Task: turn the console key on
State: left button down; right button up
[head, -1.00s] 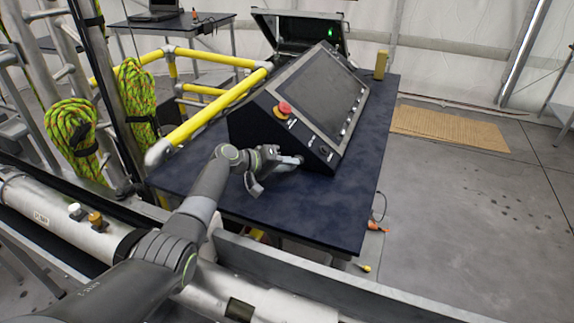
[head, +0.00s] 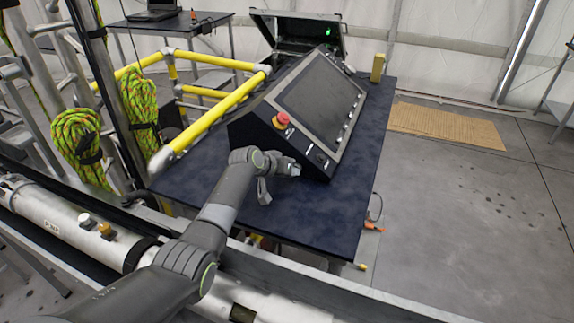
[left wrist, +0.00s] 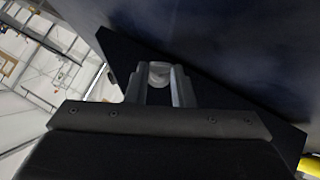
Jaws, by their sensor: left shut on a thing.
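The console (head: 318,98) is a dark wedge-shaped box with a large sloping screen, standing on a dark blue table (head: 330,215). A red stop button (head: 281,120) sits on its near face. My left gripper (head: 293,170) is at the lower front edge of the console, below that button. In the left wrist view my left gripper (left wrist: 160,88) is shut on a small pale grey piece (left wrist: 159,72), which I take for the key. In the head view the gripper hides the key, and its turn position cannot be told. My right gripper is not in view.
A yellow rail (head: 215,112) runs along the table's left side. An open case (head: 300,38) with a green light is behind the console. A yellow block (head: 377,68) stands at the table's far right. The table's right front part is clear.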

pick_arm(q)
jog(key=shift+s+d+r+m+y+p, duration=0.1)
jog(key=shift+d+r+m+y+p, duration=0.15)
jog(key=shift+m+y+p, duration=0.45)
jog(key=shift+d+f+m+t+y+p, duration=0.15)
jog(key=shift+m+t+y+p, duration=0.15)
jog(key=shift+t+y+p, duration=0.5)
jog(key=shift+g+y, duration=0.3)
jog(key=shift+y, duration=0.1)
jog(key=c, duration=1.2)
grip_release()
jog(key=shift+c, duration=0.2)
jog(key=shift+s, duration=0.1)
jog(key=shift+s+r, duration=0.25)
jog(key=shift+r, duration=0.1)
jog(key=b+v, duration=0.1)
jog(key=v, duration=1.5)
jog(key=shift+s+b, duration=0.2)
jog(key=shift+b, duration=0.2)
